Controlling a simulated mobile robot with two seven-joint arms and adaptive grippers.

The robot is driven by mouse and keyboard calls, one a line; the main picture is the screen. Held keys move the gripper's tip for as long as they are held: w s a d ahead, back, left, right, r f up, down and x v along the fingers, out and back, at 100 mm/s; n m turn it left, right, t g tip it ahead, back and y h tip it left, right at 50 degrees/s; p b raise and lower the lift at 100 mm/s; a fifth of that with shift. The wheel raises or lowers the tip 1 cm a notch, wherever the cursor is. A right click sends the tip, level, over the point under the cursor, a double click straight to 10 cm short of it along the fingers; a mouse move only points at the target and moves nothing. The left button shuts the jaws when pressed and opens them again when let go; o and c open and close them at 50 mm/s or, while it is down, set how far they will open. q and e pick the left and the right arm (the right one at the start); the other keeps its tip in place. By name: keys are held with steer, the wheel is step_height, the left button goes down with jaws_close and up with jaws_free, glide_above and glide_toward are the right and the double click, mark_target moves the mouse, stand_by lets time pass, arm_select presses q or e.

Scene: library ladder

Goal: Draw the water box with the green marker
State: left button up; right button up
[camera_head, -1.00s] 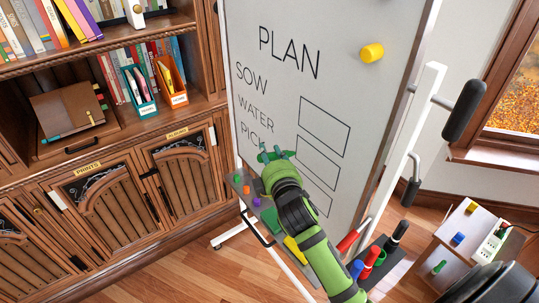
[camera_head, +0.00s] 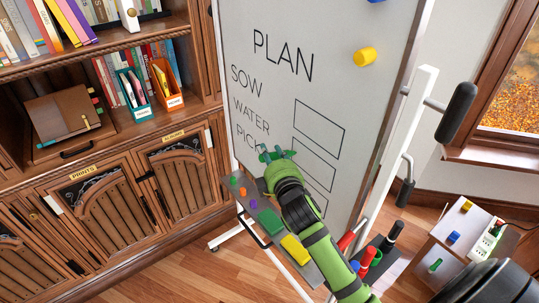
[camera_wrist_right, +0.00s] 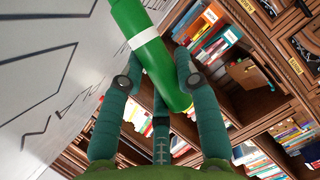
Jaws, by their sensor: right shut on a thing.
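The whiteboard (camera_head: 345,90) reads PLAN, with SOW, WATER and PICK down its left side. Three black-outlined boxes stand on the right. The water box (camera_head: 318,163) is the middle one; its left part is close to my gripper, and its inside looks blank. My right gripper (camera_head: 277,154) is in front of the board, left of this box. In the right wrist view it is shut on the green marker (camera_wrist_right: 155,60), which lies slantwise between the fingers. The marker's upper end runs out of the frame, so I cannot tell whether it touches the board. My left gripper is not in view.
A ledge (camera_head: 262,215) below the board holds a green eraser, a yellow block and small coloured pieces. Red, black and other markers stand in a dark holder (camera_head: 385,255) at right. A yellow magnet (camera_head: 366,56) is on the board. A bookcase (camera_head: 110,150) stands at left.

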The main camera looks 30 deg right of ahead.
steer(key=shift+s, duration=0.1)
steer(key=shift+s+d+p, duration=0.1)
steer(key=shift+s+p, duration=0.35)
steer(key=shift+s, duration=0.2)
steer(key=shift+s+d+p, duration=0.8)
steer(key=shift+s+p, duration=0.65)
steer(key=shift+s, duration=3.95)
steer(key=shift+w+a+p, duration=0.2)
steer(key=shift+w+a, duration=0.1)
steer(key=shift+w, duration=1.75)
steer(key=shift+w+a+p, duration=0.2)
steer(key=shift+w+a, duration=0.1)
steer(key=shift+w, duration=1.75)
steer(key=shift+w+a+p, duration=0.2)
steer(key=shift+w+a, duration=0.1)
steer(key=shift+w, duration=1.75)
steer(key=a, duration=0.6)
steer(key=shift+s+b, duration=0.35)
steer(key=shift+s, duration=0.1)
